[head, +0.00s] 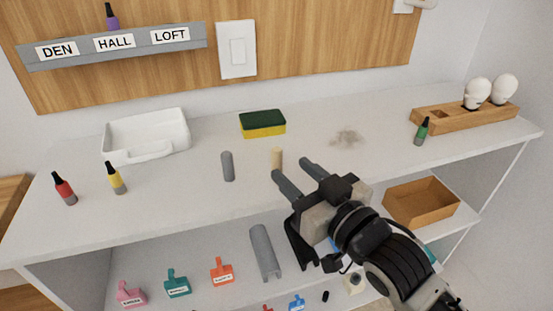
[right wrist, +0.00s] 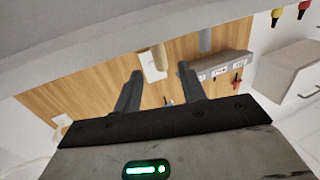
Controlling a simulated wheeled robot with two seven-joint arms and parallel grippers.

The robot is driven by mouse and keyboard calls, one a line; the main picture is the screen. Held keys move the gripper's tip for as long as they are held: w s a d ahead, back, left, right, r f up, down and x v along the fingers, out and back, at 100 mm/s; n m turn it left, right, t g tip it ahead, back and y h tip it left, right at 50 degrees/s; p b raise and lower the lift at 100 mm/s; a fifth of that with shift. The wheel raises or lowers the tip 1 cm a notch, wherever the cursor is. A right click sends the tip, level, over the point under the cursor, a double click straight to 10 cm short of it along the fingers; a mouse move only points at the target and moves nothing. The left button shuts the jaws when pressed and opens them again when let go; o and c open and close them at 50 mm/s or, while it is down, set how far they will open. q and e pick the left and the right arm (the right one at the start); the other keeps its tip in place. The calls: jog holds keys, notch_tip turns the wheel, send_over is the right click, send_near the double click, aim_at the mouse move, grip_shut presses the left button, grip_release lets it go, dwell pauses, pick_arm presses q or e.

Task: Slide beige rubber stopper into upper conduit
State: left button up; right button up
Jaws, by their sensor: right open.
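The beige rubber stopper (head: 277,157) stands upright on the white top shelf, just beyond my right gripper's fingertips. It also shows in the right wrist view (right wrist: 159,57), hanging inverted in the picture ahead of the fingers. My right gripper (head: 292,170) is open with nothing between its fingers (right wrist: 158,77). A short grey cylinder (head: 228,167) stands left of the stopper, and a longer grey pipe-like piece (head: 265,252) is on the lower shelf. I cannot tell which, if either, is the upper conduit. My left gripper is not in view.
A yellow-green sponge (head: 262,124) and a white tray (head: 147,136) lie toward the back. Red (head: 65,189), yellow (head: 116,179) and green (head: 422,131) bottles stand on the shelf. A wooden holder (head: 464,117) with two white bulb-like pieces is at right.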

aim_at(280, 158)
jog(key=shift+x, duration=3.05)
jog(key=shift+r, duration=0.2)
grip_shut()
